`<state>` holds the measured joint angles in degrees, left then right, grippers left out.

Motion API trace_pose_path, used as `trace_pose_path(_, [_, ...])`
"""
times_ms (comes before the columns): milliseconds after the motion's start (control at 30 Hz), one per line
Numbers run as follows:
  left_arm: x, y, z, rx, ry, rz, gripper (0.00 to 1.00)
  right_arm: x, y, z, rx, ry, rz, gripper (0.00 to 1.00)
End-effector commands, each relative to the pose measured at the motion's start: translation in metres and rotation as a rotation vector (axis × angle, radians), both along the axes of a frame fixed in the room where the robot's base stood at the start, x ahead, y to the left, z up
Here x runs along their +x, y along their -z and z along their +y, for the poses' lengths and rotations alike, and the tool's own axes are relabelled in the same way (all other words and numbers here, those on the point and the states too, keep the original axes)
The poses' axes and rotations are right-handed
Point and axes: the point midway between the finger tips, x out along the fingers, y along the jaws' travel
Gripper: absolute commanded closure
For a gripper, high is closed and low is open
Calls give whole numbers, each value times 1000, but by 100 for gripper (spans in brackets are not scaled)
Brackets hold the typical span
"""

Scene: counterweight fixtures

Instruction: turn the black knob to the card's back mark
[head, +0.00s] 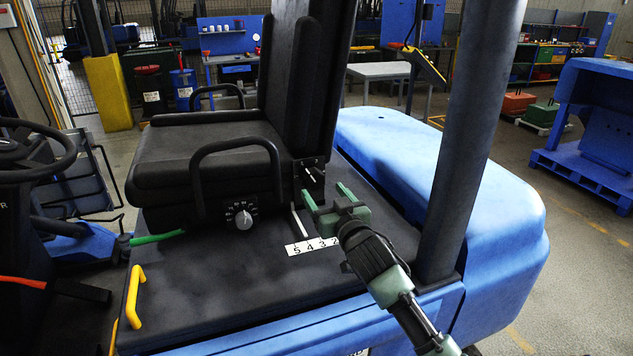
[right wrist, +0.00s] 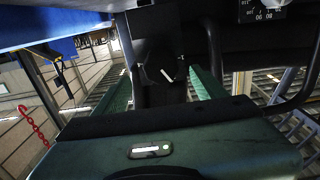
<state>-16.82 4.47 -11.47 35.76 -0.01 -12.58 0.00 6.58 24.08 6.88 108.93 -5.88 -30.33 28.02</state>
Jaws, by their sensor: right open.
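The black knob (right wrist: 160,62) has a white pointer line, slanted in the right wrist view. In the head view a small black part with a pale line (head: 314,176), apparently this knob, sits at the seat's rear side. My right gripper (head: 325,194) is open, with its green fingers pointing at that part. In the right wrist view the fingers (right wrist: 163,80) stand on either side of the knob, with no clear contact. A white card (head: 312,246) with black digits lies on the dark deck below; I cannot tell its back mark. My left gripper is not in view.
A silver dial (head: 244,220) with white numbers is on the seat base. A yellow handle (head: 135,297) and green lever (head: 158,238) stand left. The deck has free room in front.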

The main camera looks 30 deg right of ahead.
Motion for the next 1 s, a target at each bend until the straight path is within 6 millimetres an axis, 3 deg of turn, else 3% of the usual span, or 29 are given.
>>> trace_pose_path(233, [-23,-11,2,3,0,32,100,35,-2,-9,0,1,2,29])
trace_pose_path(400, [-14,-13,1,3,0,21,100,46,0,-11,0,0,2,29])
trace_pose_path(700, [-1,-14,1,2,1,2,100,48,0,-11,-1,0,2,29])
trace_pose_path(900, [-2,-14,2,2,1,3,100,48,0,-11,-1,0,2,84])
trace_pose_path(933, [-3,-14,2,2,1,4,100,48,1,-11,-1,0,2,91])
trace_pose_path(1000, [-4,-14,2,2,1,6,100,48,0,-11,0,0,2,91])
